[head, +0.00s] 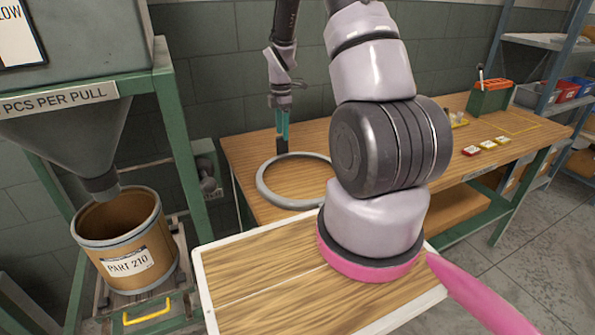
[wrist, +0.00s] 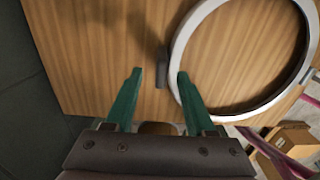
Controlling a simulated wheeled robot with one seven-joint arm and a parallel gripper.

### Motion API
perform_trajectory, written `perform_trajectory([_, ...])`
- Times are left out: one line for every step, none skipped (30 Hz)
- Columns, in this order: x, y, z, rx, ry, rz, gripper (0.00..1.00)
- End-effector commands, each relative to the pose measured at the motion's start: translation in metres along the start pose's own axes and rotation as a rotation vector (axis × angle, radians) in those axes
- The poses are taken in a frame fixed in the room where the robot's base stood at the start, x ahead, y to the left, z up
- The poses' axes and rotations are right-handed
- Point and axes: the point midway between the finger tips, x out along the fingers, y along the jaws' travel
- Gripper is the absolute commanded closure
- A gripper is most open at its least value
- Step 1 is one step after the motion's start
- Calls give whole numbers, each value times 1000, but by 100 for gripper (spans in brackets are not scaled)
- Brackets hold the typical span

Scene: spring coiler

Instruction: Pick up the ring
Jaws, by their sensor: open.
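The ring (head: 263,187) is a large, thin grey hoop lying flat on the wooden workbench; my arm hides part of its right side in the head view. In the wrist view the ring (wrist: 174,60) fills the upper right. My gripper (head: 282,148) points down with teal fingers at the ring's far rim in the head view. In the wrist view my gripper (wrist: 159,74) is open and empty between its fingers. The right fingertip overlaps the ring's left rim; I cannot tell whether they touch. A small grey upright shape (wrist: 162,64) shows between the fingertips, unclear what it is.
The workbench (head: 240,152) has bare wood around the ring. A hopper (head: 75,140) above a brown drum (head: 118,228) stands left. Shelving (head: 545,41) stands at the right.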

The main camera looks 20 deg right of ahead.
Motion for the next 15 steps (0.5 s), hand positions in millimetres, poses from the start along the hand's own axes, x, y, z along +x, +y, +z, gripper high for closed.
perform_trajectory([9, -2, -2, 0, 0, -5, 45])
perform_trajectory([14, -2, -3, -1, 0, -4, 45])
perform_trajectory([21, -3, -4, -1, 0, -5, 45])
perform_trajectory([25, -3, -4, 0, 0, -4, 45])
perform_trajectory([29, -3, -4, 0, 0, -3, 45])
perform_trajectory([34, -3, -4, 0, 0, -3, 45])
perform_trajectory([36, -3, -3, 0, 0, -3, 45])
perform_trajectory([38, -2, -3, 0, 0, -2, 45])
perform_trajectory([40, -2, -3, 0, 0, -1, 45])
perform_trajectory([41, -2, -3, 0, 0, 0, 45])
perform_trajectory([41, -2, -3, 1, 0, 0, 45])
perform_trajectory([41, -2, -3, 1, 0, 0, 45])
perform_trajectory([41, -2, -3, 1, 0, 0, 45])
perform_trajectory([41, -2, -3, 1, 0, 0, 45])
perform_trajectory([41, -2, -3, 1, 0, 0, 45])
